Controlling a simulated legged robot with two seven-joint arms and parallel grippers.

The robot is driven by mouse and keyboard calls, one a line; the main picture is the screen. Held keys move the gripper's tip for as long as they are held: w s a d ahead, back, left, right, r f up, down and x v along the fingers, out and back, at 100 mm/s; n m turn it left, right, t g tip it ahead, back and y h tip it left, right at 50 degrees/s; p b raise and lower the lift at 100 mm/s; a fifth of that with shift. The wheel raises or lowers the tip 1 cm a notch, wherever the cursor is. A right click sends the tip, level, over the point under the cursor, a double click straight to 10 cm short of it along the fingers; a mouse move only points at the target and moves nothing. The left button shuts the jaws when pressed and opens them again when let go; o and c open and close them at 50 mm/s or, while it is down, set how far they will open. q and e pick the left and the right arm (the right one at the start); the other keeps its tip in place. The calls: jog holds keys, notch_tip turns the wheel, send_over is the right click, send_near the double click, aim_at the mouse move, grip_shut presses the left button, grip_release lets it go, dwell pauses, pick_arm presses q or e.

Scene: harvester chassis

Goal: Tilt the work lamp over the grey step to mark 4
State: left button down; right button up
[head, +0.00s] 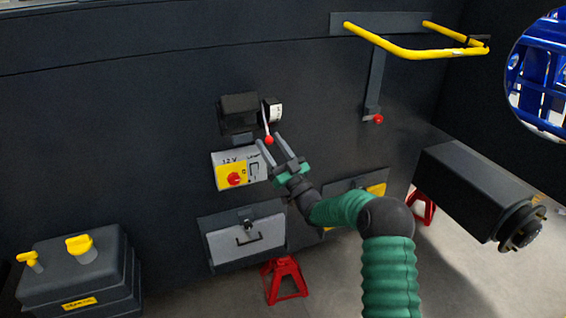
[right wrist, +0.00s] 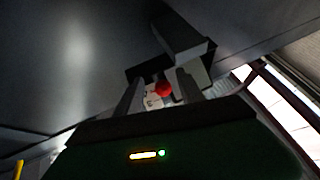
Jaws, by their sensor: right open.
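The work lamp (head: 238,113) is a dark box on the dark chassis wall. At its right side are a white scale plate (head: 277,111) and a thin lever ending in a red knob (head: 268,140). The scale's marks are too small to read. My right gripper (head: 271,141) is open, its fingertips at the red knob. In the right wrist view the red knob (right wrist: 163,89) shows between the two fingers (right wrist: 158,78), with the lamp (right wrist: 180,40) beyond. I cannot tell whether they touch. A light grey hinged panel (head: 222,246), possibly the grey step, is below. My left gripper is not in view.
A 12 V switch panel (head: 222,173) with a red rotary knob sits just under the lamp. A yellow rail (head: 405,52) and red-ended lever (head: 373,95) are upper right. A dark cylinder housing (head: 470,185) juts out at right. A tank (head: 75,275) stands lower left.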

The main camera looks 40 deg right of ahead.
jog(key=b+v, duration=0.3)
jog(key=v, duration=1.2)
jog(key=shift+s+d+f, duration=0.2)
jog(key=shift+d+f, duration=0.05)
jog(key=shift+f, duration=0.1)
